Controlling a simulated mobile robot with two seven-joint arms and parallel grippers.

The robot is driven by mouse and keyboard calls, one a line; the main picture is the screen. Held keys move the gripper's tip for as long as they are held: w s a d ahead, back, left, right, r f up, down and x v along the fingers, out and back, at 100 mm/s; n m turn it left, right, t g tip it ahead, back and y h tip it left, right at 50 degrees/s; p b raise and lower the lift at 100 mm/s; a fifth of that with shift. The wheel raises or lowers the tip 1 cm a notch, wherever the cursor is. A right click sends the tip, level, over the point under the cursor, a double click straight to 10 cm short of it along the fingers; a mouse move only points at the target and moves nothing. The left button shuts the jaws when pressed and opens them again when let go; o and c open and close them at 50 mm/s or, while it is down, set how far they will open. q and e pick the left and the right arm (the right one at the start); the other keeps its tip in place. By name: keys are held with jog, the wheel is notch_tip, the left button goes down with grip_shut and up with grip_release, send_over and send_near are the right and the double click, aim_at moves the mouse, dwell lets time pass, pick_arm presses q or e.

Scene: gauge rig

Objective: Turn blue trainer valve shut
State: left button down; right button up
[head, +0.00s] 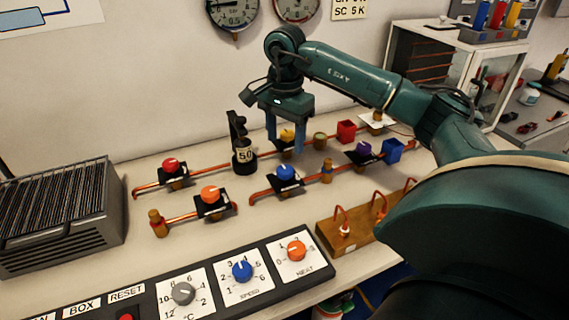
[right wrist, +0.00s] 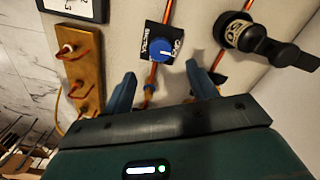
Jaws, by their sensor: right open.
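The blue trainer valve (head: 286,173) is a round blue knob on a black plate, set on a copper pipe on the bench. In the right wrist view the blue knob (right wrist: 161,50) shows a small pale mark, and its plate carries white lettering I cannot read surely. My right gripper (head: 290,146) points down, open and empty, above and behind the blue valve in the head view. In the right wrist view its two blue fingers (right wrist: 163,68) stand apart, with the knob ahead between their tips and no contact visible. My left gripper is not in view.
Nearby are red (head: 171,165), orange (head: 210,194), yellow (head: 287,135) and purple (head: 363,148) valves. A black weight marked 50 (head: 244,157) stands close left of the gripper. A wooden block with red leads (head: 345,238) and a dial panel (head: 213,291) lie in front.

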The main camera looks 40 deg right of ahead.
aim_at(285, 169)
notch_tip(285, 169, down, 8)
jog(key=shift+f, duration=0.2)
jog(key=c, duration=1)
